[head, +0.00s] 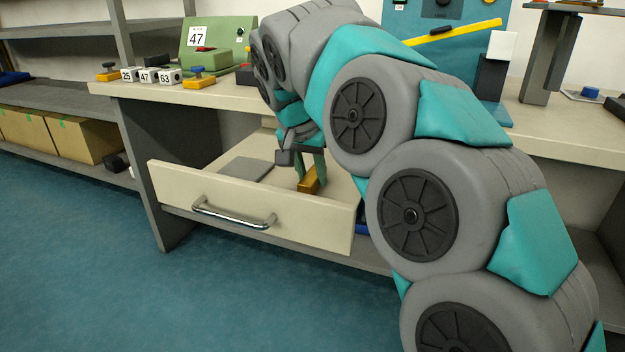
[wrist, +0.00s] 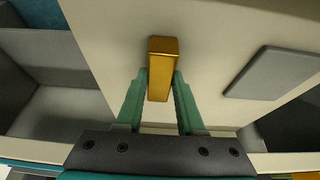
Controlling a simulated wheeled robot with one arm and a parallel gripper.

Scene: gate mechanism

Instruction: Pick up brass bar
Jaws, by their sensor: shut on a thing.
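The brass bar (head: 309,181) is a short golden block in the open drawer (head: 250,207). It also shows in the wrist view (wrist: 163,68), between the two green fingers. My gripper (head: 311,172) reaches down into the drawer and is shut on the bar, one finger on each side (wrist: 160,88). In the wrist view the bar's far end sticks out past the fingertips. I cannot tell whether the bar still touches the drawer floor.
A flat grey plate (head: 247,168) lies in the drawer beside the bar. The drawer front has a metal handle (head: 234,215). The bench top (head: 575,136) above carries numbered blocks (head: 148,76), a green device (head: 217,45) and a blue panel (head: 455,40). The floor in front is clear.

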